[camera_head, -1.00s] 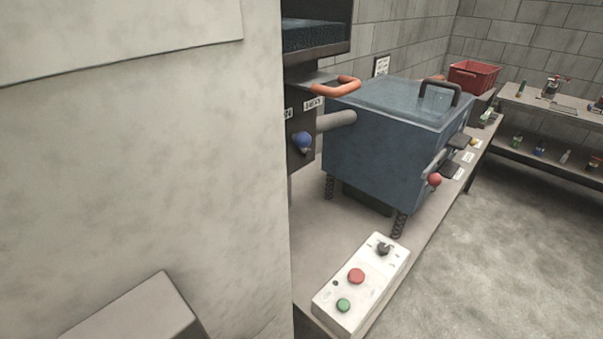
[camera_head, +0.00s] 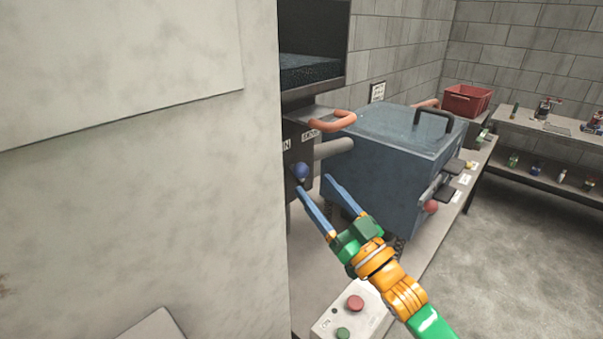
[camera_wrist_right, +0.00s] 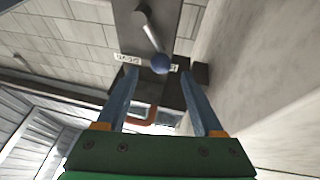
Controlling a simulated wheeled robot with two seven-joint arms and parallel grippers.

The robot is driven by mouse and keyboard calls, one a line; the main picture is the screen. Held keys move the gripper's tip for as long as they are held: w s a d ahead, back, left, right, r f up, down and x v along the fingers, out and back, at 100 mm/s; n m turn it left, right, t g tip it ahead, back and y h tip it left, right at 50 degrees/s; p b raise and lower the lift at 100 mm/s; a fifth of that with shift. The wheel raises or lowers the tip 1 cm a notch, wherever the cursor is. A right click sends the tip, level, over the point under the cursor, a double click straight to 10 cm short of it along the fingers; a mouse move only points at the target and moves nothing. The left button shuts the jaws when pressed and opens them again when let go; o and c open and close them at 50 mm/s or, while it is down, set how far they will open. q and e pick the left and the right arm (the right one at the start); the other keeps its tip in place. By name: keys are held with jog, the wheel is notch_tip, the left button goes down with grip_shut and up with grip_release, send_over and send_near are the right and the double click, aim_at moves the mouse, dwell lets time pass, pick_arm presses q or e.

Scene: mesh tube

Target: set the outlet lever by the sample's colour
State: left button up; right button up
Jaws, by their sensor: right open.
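A lever with a blue knob (camera_head: 301,171) sits on a dark panel below two white labels (camera_head: 309,135), whose words I cannot fully read. My right gripper (camera_head: 314,184) is open, its blue fingers pointing at the knob. In the right wrist view the knob (camera_wrist_right: 160,63) shows between the fingertips of the open gripper (camera_wrist_right: 157,70); I cannot tell whether they touch it. A second lever with a red knob (camera_head: 431,207) is on the blue lidded box (camera_head: 380,165). Dark speckled material (camera_head: 310,70) lies in the bin above. My left gripper is out of view.
A large pale wall or cabinet (camera_head: 140,190) fills the left side, close to the blue knob. An orange handle (camera_head: 335,123) and a grey pipe are just above the fingers. A button box (camera_head: 345,318) stands below my arm. A red crate (camera_head: 467,100) and shelves are at the back right.

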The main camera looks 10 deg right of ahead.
aim_at(306, 175)
jog(key=p+x, duration=0.1)
jog(key=x, duration=0.4)
jog(key=shift+r, duration=0.1)
jog(key=shift+w+a+p, duration=0.3)
jog(key=shift+w+a, duration=0.05)
jog(key=shift+w, duration=0.15)
jog(key=shift+s+d, duration=0.1)
grip_shut()
dwell(0.6)
